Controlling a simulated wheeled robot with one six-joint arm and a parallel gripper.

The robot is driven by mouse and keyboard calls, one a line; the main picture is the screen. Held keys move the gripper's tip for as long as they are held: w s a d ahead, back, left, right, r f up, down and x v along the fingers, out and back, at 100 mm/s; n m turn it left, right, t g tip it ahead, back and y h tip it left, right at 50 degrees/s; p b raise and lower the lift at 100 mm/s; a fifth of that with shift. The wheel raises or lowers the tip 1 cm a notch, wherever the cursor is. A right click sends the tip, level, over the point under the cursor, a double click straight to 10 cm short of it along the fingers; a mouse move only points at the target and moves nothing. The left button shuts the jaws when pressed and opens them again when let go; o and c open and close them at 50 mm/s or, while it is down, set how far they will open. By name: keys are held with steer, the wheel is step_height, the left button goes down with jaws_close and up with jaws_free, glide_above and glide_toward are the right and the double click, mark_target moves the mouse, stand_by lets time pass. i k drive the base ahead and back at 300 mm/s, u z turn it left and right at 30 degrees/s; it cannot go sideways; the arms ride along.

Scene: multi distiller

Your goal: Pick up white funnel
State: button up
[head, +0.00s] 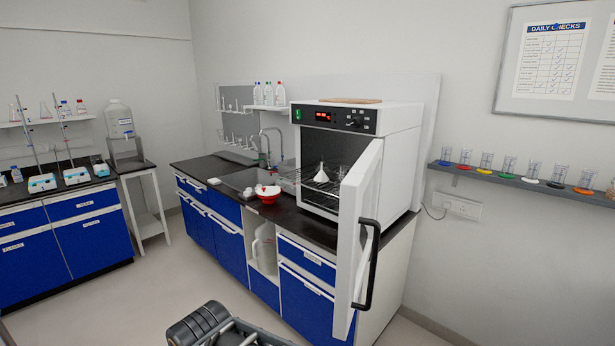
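A small white funnel (321,174) stands with its stem up and wide mouth down on a wire rack (318,185) in the opening of the white oven (397,132). A clear glass vessel (342,174) stands close to its right, partly hidden by the oven door. The oven door (356,240) is swung open toward me, its black handle (372,265) on the near side. Dark grey parts at the bottom edge look like my arm; no gripper fingers can be made out there. The funnel is apart from them.
The oven sits on a dark worktop (300,226) over blue cabinets. The open door juts past the worktop front. The floor (160,280) at left is clear.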

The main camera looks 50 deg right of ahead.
mark_target(321, 176)
steer(key=u, duration=0.25)
steer(key=i, duration=1.1)
steer(key=z, duration=0.4)
steer(key=i, duration=0.8)
steer(key=z, duration=0.75)
